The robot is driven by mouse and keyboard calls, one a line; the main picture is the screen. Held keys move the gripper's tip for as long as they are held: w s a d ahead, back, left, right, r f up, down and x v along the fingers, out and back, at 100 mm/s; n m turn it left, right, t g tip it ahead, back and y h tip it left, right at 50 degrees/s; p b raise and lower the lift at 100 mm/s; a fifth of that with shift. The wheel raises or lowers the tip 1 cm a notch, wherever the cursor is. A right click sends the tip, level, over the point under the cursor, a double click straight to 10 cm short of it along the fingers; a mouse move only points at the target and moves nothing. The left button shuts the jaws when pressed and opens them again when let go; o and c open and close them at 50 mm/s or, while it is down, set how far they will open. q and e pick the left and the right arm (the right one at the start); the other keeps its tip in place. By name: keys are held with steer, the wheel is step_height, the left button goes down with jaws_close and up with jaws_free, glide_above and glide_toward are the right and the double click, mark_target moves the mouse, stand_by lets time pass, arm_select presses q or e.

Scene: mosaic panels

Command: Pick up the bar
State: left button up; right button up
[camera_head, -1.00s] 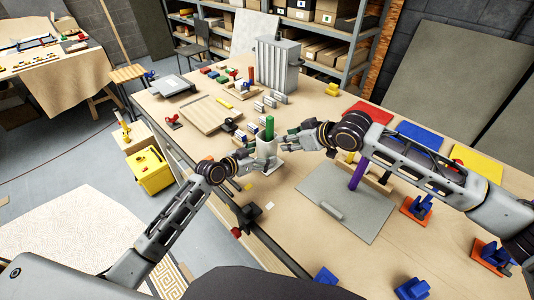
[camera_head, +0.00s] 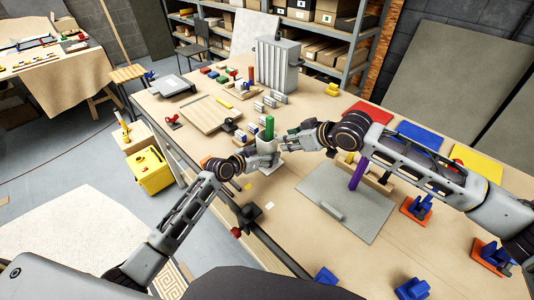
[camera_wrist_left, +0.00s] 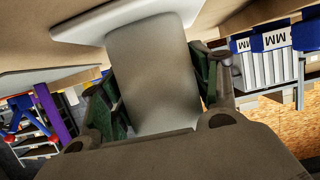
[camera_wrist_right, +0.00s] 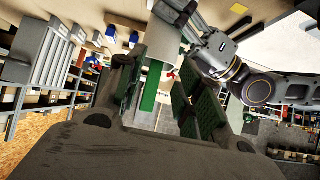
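The green bar (camera_head: 269,127) stands upright in a pale grey holder (camera_head: 267,146) on the workbench. My left gripper (camera_head: 262,160) is low beside the holder; in the left wrist view the holder's smooth grey body (camera_wrist_left: 152,75) lies between its spread, green-padded fingers. Whether the pads touch it is hard to tell. My right gripper (camera_head: 288,142) is just right of the bar, at the holder's upper part. In the right wrist view its fingers are apart, with the green bar (camera_wrist_right: 151,82) between them, nearer the left finger.
A grey plate (camera_head: 345,205) and an upright purple bar (camera_head: 358,174) are at the right. A wooden board (camera_head: 208,113) and small blocks lie behind at the left. A grey metal box (camera_head: 278,68) stands at the back. Blue and orange fixtures (camera_head: 417,207) are near the right arm.

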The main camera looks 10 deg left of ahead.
arm_select(q)
steer(key=c, duration=0.5)
arm_select(e)
steer(key=shift+o, duration=1)
steer(key=s+a+r+n+y, duration=0.1)
steer(key=s+a+n+y, duration=0.1)
steer(key=s+a+y, duration=0.25)
steer(key=w+d+f+m+t+y, duration=0.2)
steer(key=w+d+t, duration=0.1)
steer(key=d, duration=0.3)
steer(key=shift+d+t, duration=0.4)
steer(key=shift+t, duration=0.2)
